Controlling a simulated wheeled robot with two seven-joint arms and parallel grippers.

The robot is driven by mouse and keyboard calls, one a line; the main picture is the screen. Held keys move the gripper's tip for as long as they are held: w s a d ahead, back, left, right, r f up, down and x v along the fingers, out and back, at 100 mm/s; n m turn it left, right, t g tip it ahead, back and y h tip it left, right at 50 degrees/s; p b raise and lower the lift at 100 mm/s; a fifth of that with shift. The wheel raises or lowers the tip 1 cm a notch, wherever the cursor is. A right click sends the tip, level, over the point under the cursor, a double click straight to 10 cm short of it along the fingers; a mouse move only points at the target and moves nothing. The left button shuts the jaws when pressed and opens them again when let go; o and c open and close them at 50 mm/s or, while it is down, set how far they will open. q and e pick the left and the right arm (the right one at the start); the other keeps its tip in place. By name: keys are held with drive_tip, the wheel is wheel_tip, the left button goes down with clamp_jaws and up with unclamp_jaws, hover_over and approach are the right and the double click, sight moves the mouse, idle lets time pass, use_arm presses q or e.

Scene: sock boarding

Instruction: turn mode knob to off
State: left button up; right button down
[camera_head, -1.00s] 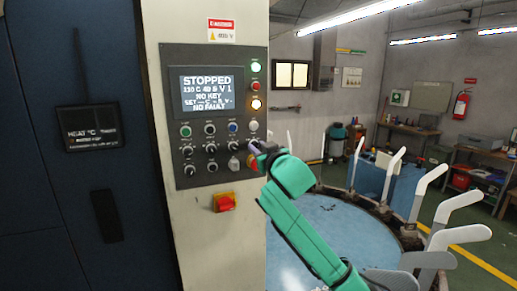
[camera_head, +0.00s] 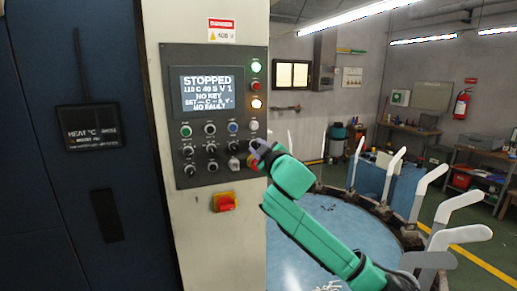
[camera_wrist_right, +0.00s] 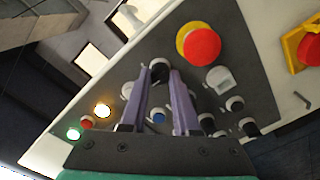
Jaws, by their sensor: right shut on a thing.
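The control panel (camera_head: 174,125) stands upright on the pale machine column, with a lit screen (camera_head: 208,90) reading STOPPED, NO KEY and NO FAULT. My right gripper (camera_head: 256,147) is at the panel's right edge, in the row of knobs below the buttons. In the right wrist view my right gripper (camera_wrist_right: 160,74) has its two purple fingers on either side of a dark round knob (camera_wrist_right: 160,67) and is shut on it. The knob's label and pointer cannot be read. In the head view the gripper covers this knob. My left gripper is not in view.
A red emergency button (camera_wrist_right: 203,46) on a yellow base sits close to the held knob. Other knobs (camera_head: 211,148) and buttons (camera_head: 186,131) crowd the panel. A red switch (camera_head: 226,203) is below. A round blue table (camera_head: 340,230) with pale upright forms stands right.

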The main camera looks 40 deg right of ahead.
idle(0.3)
drive_tip(key=c, duration=0.7)
unclamp_jaws()
drive_tip(key=shift+o, duration=0.2)
drive_tip(key=shift+a, duration=0.1)
drive_tip(key=shift+s+f, duration=0.1)
drive_tip(key=shift+s, duration=0.05)
drive_tip(key=b+v, duration=0.8)
drive_tip(key=v, duration=0.6)
drive_tip(key=shift+b, duration=0.3)
drive_tip(key=shift+s+a, duration=0.1)
